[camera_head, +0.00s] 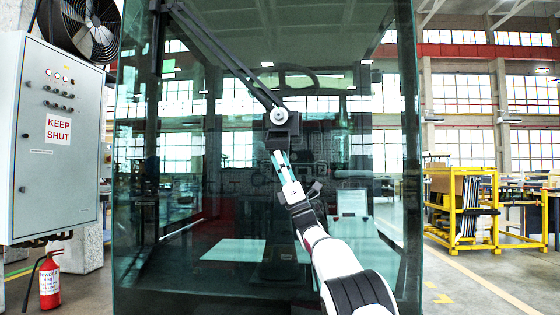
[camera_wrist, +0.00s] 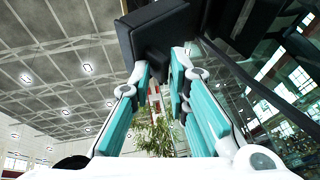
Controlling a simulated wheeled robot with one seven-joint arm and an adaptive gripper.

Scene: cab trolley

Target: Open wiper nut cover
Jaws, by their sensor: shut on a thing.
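The wiper nut cover, a black blocky part (camera_head: 283,132), sits at the foot of the black wiper arm (camera_head: 235,66) on the tinted windscreen. A round silver nut (camera_head: 279,116) shows uncovered just above it. My gripper (camera_head: 278,156) reaches up from below, with its tips at the cover's lower edge. In the wrist view, the black cover (camera_wrist: 163,32) is at the top centre, and my gripper (camera_wrist: 161,70) has its two teal-padded fingers on either side of its lower end, shut on it. The exact contact is partly hidden by the cover and the fingers.
The large tinted glass (camera_head: 185,215) of the cab stands close behind my gripper. A grey cabinet (camera_head: 62,140) and a red extinguisher (camera_head: 50,282) stand at left. A yellow rack (camera_head: 462,208) stands at right. Another black part (camera_wrist: 248,25) is close at right in the wrist view.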

